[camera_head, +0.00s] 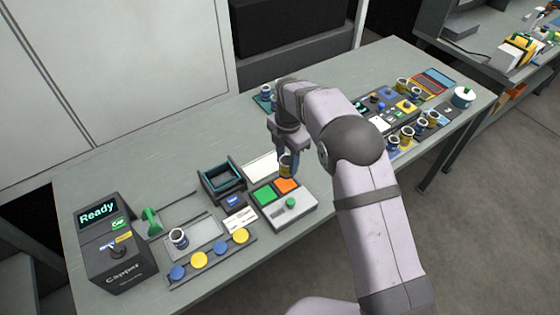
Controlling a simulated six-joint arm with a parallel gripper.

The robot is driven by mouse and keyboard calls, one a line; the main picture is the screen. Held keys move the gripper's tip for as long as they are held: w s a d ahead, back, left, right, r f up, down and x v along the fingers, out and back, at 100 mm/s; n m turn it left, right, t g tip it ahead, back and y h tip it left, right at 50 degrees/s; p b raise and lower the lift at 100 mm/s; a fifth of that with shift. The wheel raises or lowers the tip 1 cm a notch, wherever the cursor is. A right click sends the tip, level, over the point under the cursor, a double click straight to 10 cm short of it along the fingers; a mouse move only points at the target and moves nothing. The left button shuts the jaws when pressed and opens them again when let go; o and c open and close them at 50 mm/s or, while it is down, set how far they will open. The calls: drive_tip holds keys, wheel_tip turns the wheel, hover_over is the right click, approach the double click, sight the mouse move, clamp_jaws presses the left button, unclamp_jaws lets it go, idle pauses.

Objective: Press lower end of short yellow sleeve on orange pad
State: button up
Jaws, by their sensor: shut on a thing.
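My gripper (286,160) points down and is shut on a short yellow sleeve (286,168). The sleeve looks upright, just above or behind the orange pad (287,185). I cannot tell whether its lower end touches the pad. The orange pad sits beside a green pad (265,195) on a grey box with a green knob (290,202). The fingers hide part of the sleeve.
A dark open tray (220,181) stands left of the pads. The Capper machine (115,243) with a "Ready" screen is at the far left. A row of yellow and blue caps (209,254) lies in front. More sleeves (407,132) stand on the right.

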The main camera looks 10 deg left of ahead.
drive_tip(key=shift+w+a, duration=0.2)
drive_tip(key=shift+w, duration=0.2)
drive_tip(key=shift+f, duration=0.15)
drive_tip(key=shift+f+b, duration=1.8)
drive_tip(key=shift+f, duration=0.35)
drive_tip(key=shift+f+b, duration=0.5)
drive_tip(key=shift+f, duration=0.9)
wheel_tip(320, 180, up, 6)
drive_tip(key=p, duration=0.4)
drive_tip(key=shift+r, duration=0.2)
